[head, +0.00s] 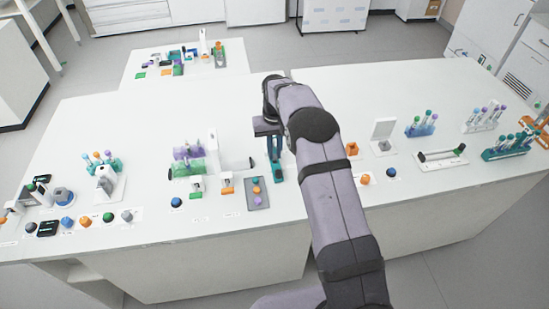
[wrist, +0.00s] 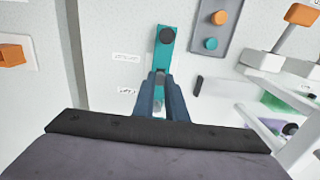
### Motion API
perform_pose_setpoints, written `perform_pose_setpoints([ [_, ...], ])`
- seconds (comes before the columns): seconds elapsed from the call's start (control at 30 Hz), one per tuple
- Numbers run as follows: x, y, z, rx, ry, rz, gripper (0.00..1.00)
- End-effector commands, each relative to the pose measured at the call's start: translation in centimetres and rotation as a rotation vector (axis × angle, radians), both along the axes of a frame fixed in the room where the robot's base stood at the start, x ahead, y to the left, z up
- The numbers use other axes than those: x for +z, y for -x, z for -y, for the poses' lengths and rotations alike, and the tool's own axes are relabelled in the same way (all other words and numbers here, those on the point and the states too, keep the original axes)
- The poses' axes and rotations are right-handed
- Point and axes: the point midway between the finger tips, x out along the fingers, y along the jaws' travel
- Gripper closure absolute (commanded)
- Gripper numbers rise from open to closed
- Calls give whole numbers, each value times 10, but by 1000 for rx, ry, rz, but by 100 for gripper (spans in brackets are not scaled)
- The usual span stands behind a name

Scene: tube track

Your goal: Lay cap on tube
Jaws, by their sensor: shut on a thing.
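My gripper (head: 275,178) points down over the middle of the table, and its fingers also show in the wrist view (wrist: 160,82). They are closed around a small pale thing (wrist: 159,103), mostly hidden between them. A teal stand (wrist: 163,60) with a round black knob lies right by the fingertips; I cannot tell if they touch. The tube that the task means cannot be told from the others.
Left of my gripper stand a purple-and-green tube rack (head: 188,160) and small white-based devices. A white bar with a dark end (head: 235,163) is close by. More tube racks (head: 420,129) stand at the right. The front strip below the grey tray is clear.

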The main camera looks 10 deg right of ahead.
Motion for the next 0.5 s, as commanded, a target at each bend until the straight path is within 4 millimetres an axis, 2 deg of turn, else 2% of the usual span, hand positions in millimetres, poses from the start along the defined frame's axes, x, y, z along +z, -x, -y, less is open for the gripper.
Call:
perform_pose_setpoints([
  [0.03, 7, 0, 0, 0, 0, 1, 100],
  [0.5, 39, 0, 0, 0, 0, 1, 100],
])
